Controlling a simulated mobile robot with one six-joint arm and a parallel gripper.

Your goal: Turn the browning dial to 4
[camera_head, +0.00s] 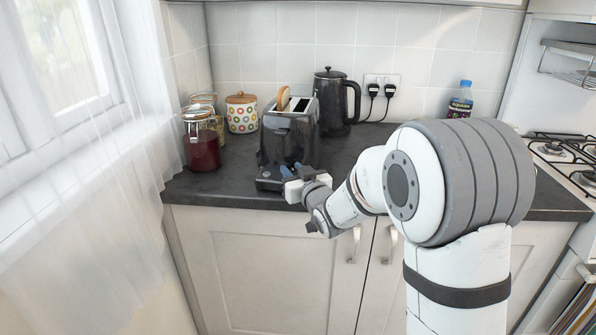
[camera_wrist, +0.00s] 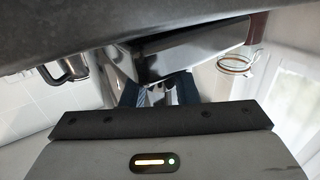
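The black toaster (camera_head: 288,140) stands on the dark counter, with a slice of bread (camera_head: 283,98) showing in one slot. Its glossy body (camera_wrist: 185,50) also shows in the wrist view, beyond my fingers. My gripper (camera_head: 283,171) is low at the toaster's near face, close to it. Its two blue-dark fingers are apart, as the wrist view (camera_wrist: 158,92) also shows. Small details of the toaster show between the fingers, but I cannot tell whether they are touched. The browning dial and its numbers cannot be made out.
Jars (camera_head: 201,140) and a dotted canister (camera_head: 241,113) stand left of the toaster. A black kettle (camera_head: 331,100) is close behind it on the right. A bottle (camera_head: 460,100) and a gas hob (camera_head: 565,155) are farther right. A sheer curtain (camera_head: 130,150) hangs left.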

